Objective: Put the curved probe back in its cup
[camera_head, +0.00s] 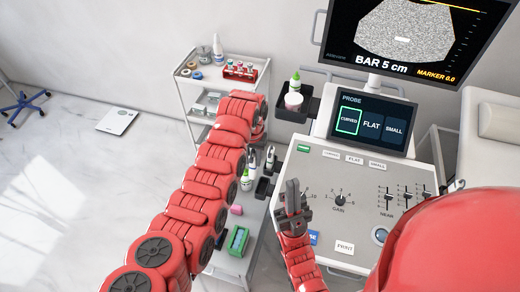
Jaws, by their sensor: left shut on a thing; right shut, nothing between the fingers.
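My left arm reaches up from the lower left, and its gripper (259,127) points down beside the console's left edge, mostly hidden by its own wrist. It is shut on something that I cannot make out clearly. Two small grey-and-white probe-like pieces stand just below it, a left one (252,158) and a right one (270,158); I cannot tell which is the curved probe. A dark cup (264,187) is fixed at the console's left side below them. My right gripper (292,190) is shut and empty, pointing up over the console's left part.
The console panel (335,175) has knobs and sliders; its screen (360,122) highlights CURVED. A dark tray (291,115) holds a green-capped bottle (295,80). A white trolley (190,85) with a red tube rack (240,72) stands behind my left arm. Open floor lies left.

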